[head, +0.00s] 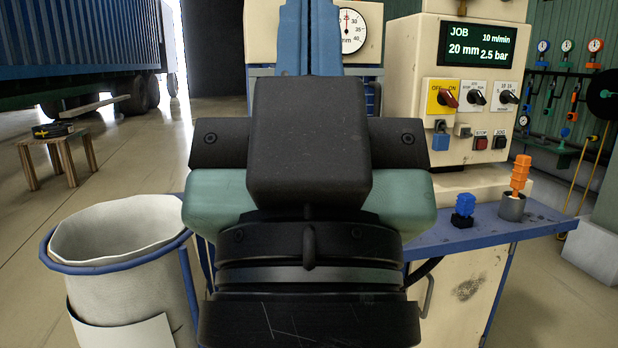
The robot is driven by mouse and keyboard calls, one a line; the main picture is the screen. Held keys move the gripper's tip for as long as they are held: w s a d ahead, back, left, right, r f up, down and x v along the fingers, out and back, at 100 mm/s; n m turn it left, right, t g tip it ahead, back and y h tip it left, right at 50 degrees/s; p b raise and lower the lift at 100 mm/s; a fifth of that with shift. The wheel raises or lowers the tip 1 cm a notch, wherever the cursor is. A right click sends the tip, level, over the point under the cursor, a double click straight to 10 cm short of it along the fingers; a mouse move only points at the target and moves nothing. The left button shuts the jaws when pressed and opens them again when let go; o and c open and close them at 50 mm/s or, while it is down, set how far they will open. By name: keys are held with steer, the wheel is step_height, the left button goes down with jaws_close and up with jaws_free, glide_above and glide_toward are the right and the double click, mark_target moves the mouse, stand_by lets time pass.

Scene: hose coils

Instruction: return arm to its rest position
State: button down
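My gripper (308,140) fills the middle of the head view, seen from behind. A black block, two dark side pieces with bolts and a green body show, with black ringed wrist parts below. Its fingertips are hidden behind this block, so I cannot see whether it is open or shut or whether it holds anything. It stands in front of the machine and the blue bench, with part of both hidden behind it.
A blue-rimmed bin with a pale liner (130,235) stands at left. The cream control panel (460,95) is at right. A blue bench (480,228) carries a blue fitting (464,207) and an orange one in a grey cup (512,206). A wooden stool (57,150) stands far left.

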step_height(320, 180, up, 33)
steer(key=p, duration=3)
steer(key=shift+f, duration=0.2)
steer(key=shift+a, duration=0.1)
